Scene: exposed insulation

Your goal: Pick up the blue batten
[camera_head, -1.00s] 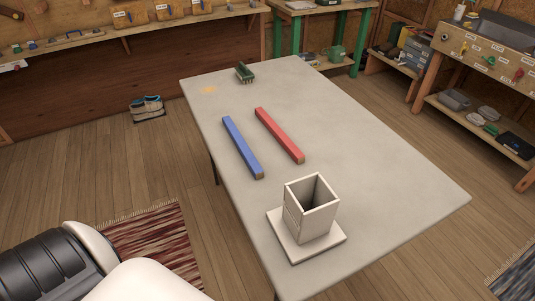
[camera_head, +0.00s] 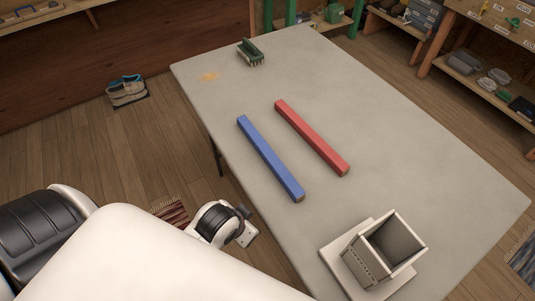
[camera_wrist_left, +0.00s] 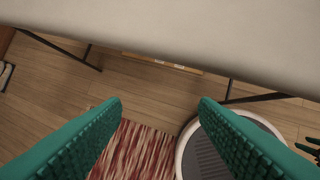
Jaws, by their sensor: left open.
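The blue batten (camera_head: 270,158) lies on the grey table, near its left edge. The red batten (camera_head: 311,138) lies beside it on the right, apart and roughly parallel. In the head view my left arm comes in from the left, and its wrist is beside the table's left edge, short of the blue batten. In the left wrist view my left gripper (camera_wrist_left: 160,104) is open, with its two green fingers wide apart and nothing between them. That view shows the table's underside edge, the floor and a rug, with no batten.
A white square box on a base plate (camera_head: 342,257) stands at the table's near end. A green brush (camera_head: 250,53) lies at the far end beside an orange mark (camera_head: 209,77). The table's right side (camera_head: 420,150) is clear. Shoes (camera_head: 127,91) stand on the floor at left.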

